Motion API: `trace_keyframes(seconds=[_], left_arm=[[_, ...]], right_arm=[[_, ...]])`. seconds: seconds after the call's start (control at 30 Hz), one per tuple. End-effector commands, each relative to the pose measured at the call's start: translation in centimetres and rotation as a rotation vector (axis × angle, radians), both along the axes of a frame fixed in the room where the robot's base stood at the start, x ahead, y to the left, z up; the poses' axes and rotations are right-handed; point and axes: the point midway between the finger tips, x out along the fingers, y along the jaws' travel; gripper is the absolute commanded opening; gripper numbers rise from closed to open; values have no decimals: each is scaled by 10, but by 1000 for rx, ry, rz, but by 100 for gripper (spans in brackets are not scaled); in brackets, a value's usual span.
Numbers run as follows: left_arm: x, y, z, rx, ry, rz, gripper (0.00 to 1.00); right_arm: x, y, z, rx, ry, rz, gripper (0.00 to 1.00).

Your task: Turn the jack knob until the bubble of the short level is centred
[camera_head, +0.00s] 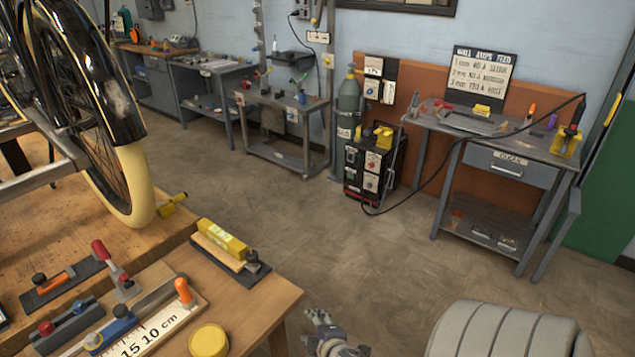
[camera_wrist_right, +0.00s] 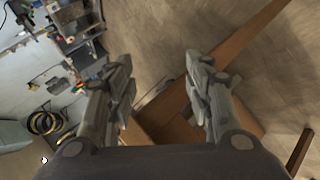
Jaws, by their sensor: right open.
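A yellow block that looks like the short level (camera_head: 222,237) lies on a wooden strip and dark plate at the back of the wooden bench. A dark round knob (camera_head: 252,257), possibly the jack knob, stands at the plate's near right end. No bubble can be made out. My right gripper (camera_head: 322,322) is beyond the bench's right edge, low in the head view and apart from the knob. In the wrist view the right gripper (camera_wrist_right: 158,85) has its fingers wide apart with nothing between them. My left gripper is not in view.
The bench (camera_head: 240,300) also holds a ruler board (camera_head: 150,335), a yellow round lid (camera_head: 208,341) and several hand tools. A wheel with a cream tyre (camera_head: 135,185) stands at the left. The floor (camera_head: 330,240) beyond the bench is clear.

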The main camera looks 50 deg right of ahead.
Motion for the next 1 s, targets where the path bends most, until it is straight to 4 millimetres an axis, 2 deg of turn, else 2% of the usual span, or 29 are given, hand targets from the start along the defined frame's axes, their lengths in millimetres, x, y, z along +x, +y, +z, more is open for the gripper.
trace_keyframes(seconds=[0.2,0.4,0.6,0.9,1.0], left_arm=[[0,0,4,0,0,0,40],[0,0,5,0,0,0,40],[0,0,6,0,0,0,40],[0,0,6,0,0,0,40],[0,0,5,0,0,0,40]], right_arm=[[-16,7,-40,66,61,-22,48],[-27,12,-64,108,96,-37,48],[-30,14,-72,122,107,-42,48],[-31,14,-74,124,110,-43,48],[-38,17,-87,142,129,-52,48]])
